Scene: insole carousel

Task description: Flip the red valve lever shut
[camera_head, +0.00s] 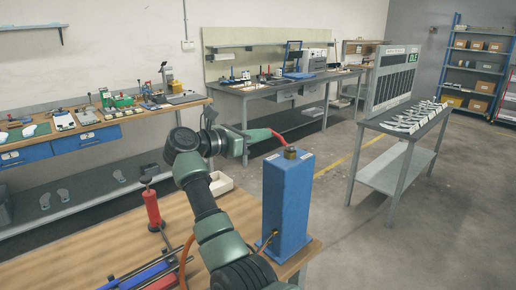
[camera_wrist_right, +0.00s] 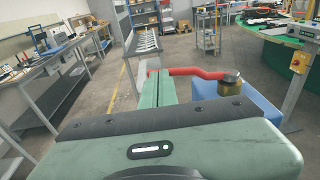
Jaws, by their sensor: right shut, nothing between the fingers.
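The red valve lever (camera_head: 268,134) extends left from a brass valve (camera_head: 290,152) on top of a blue post (camera_head: 288,200) on the wooden table. In the right wrist view the lever (camera_wrist_right: 195,72) runs roughly level from the brass fitting (camera_wrist_right: 231,84) to just beyond my fingertips. My right gripper (camera_head: 246,135) is shut and empty, with its fingers at the lever's free end. It also shows in the wrist view (camera_wrist_right: 160,74). I cannot tell whether the fingertips touch the lever. My left gripper is not in view.
The wooden table (camera_head: 110,235) holds a red-handled tool (camera_head: 152,207), blue and red bars (camera_head: 145,276) and a white tray (camera_head: 220,184). Workbenches stand behind and a grey rack table (camera_head: 395,175) at right. The air right of the post is free.

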